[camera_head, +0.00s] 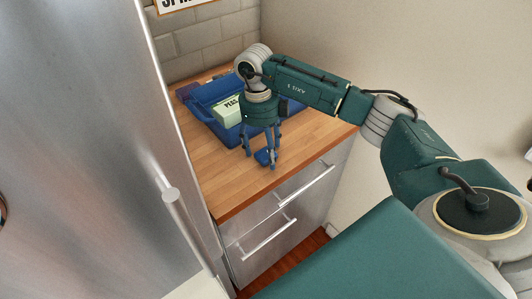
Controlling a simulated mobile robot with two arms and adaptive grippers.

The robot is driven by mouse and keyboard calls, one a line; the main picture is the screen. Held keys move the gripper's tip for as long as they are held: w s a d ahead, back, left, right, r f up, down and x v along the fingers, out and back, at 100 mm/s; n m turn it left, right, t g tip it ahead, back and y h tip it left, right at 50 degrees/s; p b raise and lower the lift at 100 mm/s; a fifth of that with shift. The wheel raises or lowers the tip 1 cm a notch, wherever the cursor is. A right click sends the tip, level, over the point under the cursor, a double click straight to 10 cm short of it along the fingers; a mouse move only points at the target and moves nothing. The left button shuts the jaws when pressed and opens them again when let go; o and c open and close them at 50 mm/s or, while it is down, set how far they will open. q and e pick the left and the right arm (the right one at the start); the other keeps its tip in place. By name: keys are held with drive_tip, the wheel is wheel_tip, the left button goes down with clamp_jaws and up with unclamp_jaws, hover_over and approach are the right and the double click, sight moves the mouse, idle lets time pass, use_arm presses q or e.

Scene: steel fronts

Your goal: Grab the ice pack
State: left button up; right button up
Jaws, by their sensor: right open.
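My left gripper is not in view.
A blue tray (196,109) sits behind the gripper and holds a pale green box (228,113) marked as peas. A tall steel front with a handle (175,205) stands at left. Steel drawers (268,235) are below the counter. The counter's front left is clear.

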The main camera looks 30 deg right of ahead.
drive_tip(key=c, duration=1.4)
